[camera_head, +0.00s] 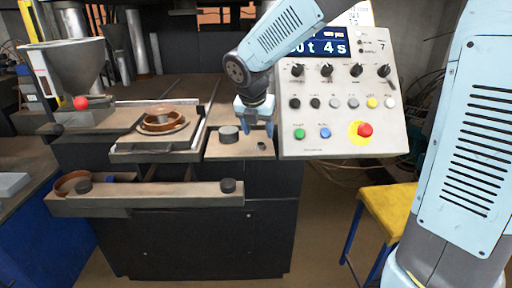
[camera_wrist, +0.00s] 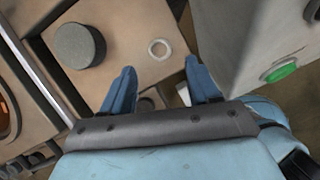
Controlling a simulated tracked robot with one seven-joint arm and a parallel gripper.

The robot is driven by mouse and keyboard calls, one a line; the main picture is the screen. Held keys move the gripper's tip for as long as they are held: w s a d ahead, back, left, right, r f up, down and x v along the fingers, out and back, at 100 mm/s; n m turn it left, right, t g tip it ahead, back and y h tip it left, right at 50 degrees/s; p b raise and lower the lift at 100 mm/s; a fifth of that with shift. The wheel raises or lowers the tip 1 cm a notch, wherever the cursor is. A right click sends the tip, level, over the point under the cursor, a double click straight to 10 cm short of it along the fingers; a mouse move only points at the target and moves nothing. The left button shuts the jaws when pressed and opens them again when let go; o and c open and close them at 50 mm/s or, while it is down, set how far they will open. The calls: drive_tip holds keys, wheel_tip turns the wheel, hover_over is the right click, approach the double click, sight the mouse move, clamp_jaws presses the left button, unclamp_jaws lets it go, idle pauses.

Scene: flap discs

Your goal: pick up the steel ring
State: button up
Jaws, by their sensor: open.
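The steel ring (camera_wrist: 151,48) is a small pale ring lying flat on a tan plate in the wrist view, its dark centre showing the hole. In the head view it looks like a small dark spot (camera_head: 262,146) on the plate at the right end of the bench. My gripper (camera_wrist: 160,66) is open, with its two blue fingers apart and nothing between them. The ring shows just beyond the fingertips, roughly centred between them. In the head view my gripper (camera_head: 257,130) hangs above the plate, close to the ring.
A dark grey cylinder (camera_head: 229,133) stands on the plate left of the ring. The control panel (camera_head: 340,100) with buttons rises close on the right. A tray with a brown disc (camera_head: 160,118) lies left. A yellow stool (camera_head: 388,212) stands front right.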

sight(260, 144)
drive_tip(key=shift+x, duration=2.75)
drive_tip(key=c, duration=1.1)
